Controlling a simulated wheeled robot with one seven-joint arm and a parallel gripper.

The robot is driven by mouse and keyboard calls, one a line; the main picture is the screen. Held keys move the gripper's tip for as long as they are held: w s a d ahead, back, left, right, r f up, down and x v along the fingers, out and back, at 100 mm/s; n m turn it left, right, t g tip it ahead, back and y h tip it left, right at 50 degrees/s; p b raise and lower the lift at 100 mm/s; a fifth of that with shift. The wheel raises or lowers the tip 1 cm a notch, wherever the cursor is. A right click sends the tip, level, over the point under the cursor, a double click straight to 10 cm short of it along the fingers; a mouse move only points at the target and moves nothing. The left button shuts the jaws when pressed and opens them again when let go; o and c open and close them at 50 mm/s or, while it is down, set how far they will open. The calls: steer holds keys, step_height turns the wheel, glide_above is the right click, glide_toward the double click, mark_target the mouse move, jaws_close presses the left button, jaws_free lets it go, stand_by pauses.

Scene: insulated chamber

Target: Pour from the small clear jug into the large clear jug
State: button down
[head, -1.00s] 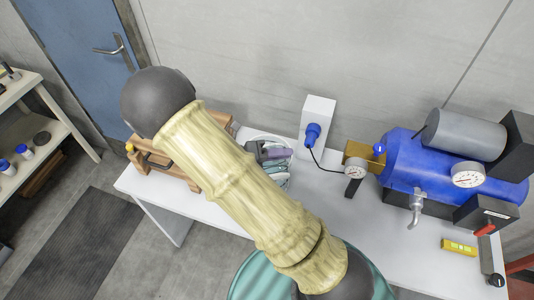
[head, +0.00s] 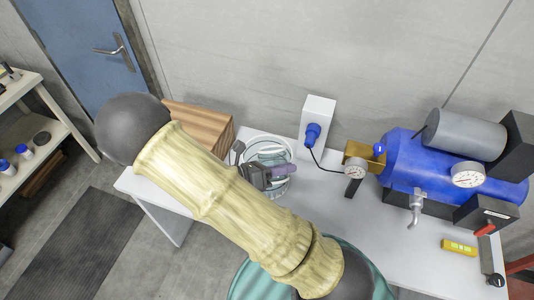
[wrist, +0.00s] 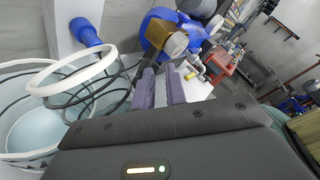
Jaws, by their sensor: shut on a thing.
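My gripper (head: 268,175) is over the table, beside a round clear vessel. In the wrist view its two purple fingers (wrist: 162,88) are close together, shut on the small clear jug. That jug shows there as a tilted pale rim (wrist: 45,91) left of the fingers; the grip point itself is hidden. The large clear jug (wrist: 20,138), wider and pale bluish, lies below and behind this rim. In the head view the large jug (head: 291,152) shows a round rim, and my gripper covers its near side. The two jugs overlap there; I cannot tell any liquid level.
A white socket box with a blue plug (head: 313,132) stands behind the jugs, its black cable running to a gauge (head: 355,170). A blue tank (head: 400,160) fills the table's right side. A yellow level (head: 459,247) lies at front right. White table is bare between.

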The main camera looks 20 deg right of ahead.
steer(key=s+f+m, duration=0.3)
steer(key=f, duration=0.4)
steer(key=s+f+m+t+h, duration=0.1)
steer(key=s+f+m, duration=0.2)
steer(key=f, duration=0.4)
steer(key=shift+s+a+m, duration=0.25)
steer(key=shift+s+m, duration=0.1)
steer(key=shift+m, duration=0.45)
steer(key=shift+r, duration=0.1)
